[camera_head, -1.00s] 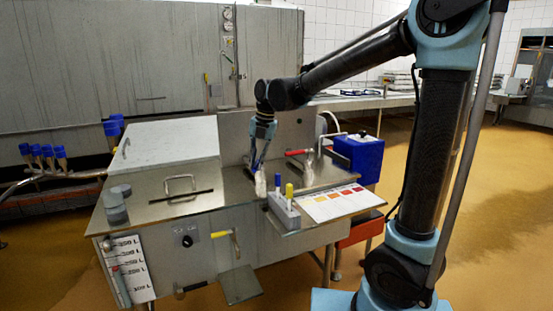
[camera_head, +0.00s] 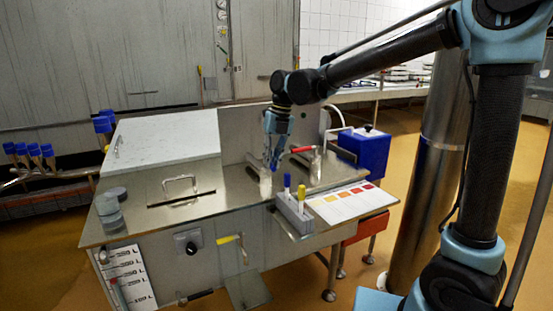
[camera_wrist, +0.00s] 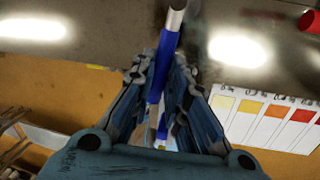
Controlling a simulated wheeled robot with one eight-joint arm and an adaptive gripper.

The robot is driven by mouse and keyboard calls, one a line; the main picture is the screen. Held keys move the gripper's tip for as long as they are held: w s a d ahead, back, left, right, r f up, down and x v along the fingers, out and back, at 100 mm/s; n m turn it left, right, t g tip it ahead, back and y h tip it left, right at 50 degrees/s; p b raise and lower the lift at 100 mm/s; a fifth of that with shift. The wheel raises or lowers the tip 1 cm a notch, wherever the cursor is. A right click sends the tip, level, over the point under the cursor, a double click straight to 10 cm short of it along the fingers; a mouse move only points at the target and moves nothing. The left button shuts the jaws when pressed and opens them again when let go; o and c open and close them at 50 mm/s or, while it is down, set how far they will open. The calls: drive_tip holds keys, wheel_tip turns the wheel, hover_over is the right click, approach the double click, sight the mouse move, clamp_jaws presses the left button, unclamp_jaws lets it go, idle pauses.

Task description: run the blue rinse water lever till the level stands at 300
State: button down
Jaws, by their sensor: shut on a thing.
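The blue lever (camera_wrist: 163,65), with a pale metal end, runs between my fingers in the wrist view. My gripper (camera_wrist: 160,85) is shut on it. In the head view my gripper (camera_head: 272,163) stands over the steel worktop, and its fingers hide most of the lever. The level gauge (camera_head: 130,277) is on the front left of the steel unit, a white scale marked in litres beside a narrow tube (camera_head: 119,293). The level in the tube is too small to read.
A red-handled lever (camera_head: 302,149) stands just right of my gripper. In front are a grey holder (camera_head: 294,214) with blue and yellow pens and a colour chart (camera_head: 352,203). A blue canister (camera_head: 363,149) is at the right. A yellow handle (camera_head: 228,239) is on the front panel.

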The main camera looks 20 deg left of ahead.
drive_tip(key=shift+w, duration=0.2)
drive_tip(key=c, duration=1.7)
unclamp_jaws()
drive_tip(key=shift+o, duration=0.7)
drive_tip(key=shift+s, duration=0.1)
drive_tip(key=shift+d+r, duration=0.1)
drive_tip(key=shift+r, duration=0.05)
wheel_tip(320, 180, up, 12)
drive_tip(key=w+d, duration=0.1)
drive_tip(key=shift+w+d+f, duration=0.25)
drive_tip(key=shift+w+d, duration=0.1)
drive_tip(key=shift+d, duration=0.05)
